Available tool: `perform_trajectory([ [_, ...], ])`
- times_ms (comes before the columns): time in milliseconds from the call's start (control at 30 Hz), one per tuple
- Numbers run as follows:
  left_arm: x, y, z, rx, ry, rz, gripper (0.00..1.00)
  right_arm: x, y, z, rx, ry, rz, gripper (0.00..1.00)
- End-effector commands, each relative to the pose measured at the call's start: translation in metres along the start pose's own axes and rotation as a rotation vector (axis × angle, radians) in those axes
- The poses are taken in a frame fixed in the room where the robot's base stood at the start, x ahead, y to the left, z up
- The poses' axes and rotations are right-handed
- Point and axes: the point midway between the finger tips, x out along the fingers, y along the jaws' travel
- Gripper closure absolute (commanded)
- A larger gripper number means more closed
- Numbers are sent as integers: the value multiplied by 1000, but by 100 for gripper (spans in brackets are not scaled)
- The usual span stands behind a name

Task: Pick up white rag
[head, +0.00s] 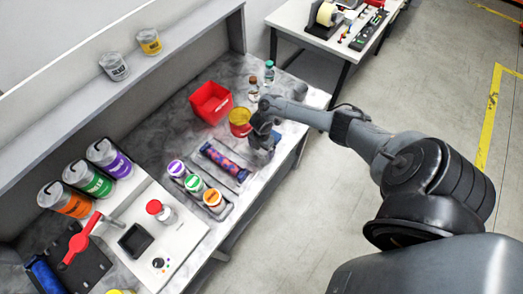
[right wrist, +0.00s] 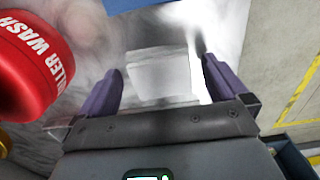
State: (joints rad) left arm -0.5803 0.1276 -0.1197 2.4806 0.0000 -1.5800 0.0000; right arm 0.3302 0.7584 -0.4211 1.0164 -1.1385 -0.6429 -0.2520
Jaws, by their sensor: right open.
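A white, folded-looking piece that appears to be the white rag (right wrist: 158,82) lies on the grey marbled bench top in the right wrist view, between the two finger lines. My right gripper (right wrist: 161,70) is open, with one purple finger on each side of the white piece. I cannot tell whether the fingers touch it. In the head view my right gripper (head: 263,139) is low over the bench's right part, pointing down, and the rag is hidden or too small to make out there. My left gripper is not in view.
A red can marked "wash" (right wrist: 35,65) stands close to the left finger. The head view shows a red bin (head: 210,102), a red-and-yellow can (head: 240,122), small bottles (head: 253,90) and a tray with a patterned roll (head: 224,161) nearby. The bench edge is close on the right.

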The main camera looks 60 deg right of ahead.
Motion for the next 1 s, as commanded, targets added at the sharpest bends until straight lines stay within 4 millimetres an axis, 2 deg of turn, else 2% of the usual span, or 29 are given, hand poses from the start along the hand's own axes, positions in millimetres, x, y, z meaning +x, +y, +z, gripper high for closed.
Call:
perform_trajectory([
  [333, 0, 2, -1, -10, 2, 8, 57, 6, 0, 0, -1, -1, 0, 2],
  [667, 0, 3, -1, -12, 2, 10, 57, 5, 0, 0, -1, 0, 0, 52],
  [1000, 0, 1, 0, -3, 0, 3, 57, 3, 0, 0, -1, 0, 0, 53],
])
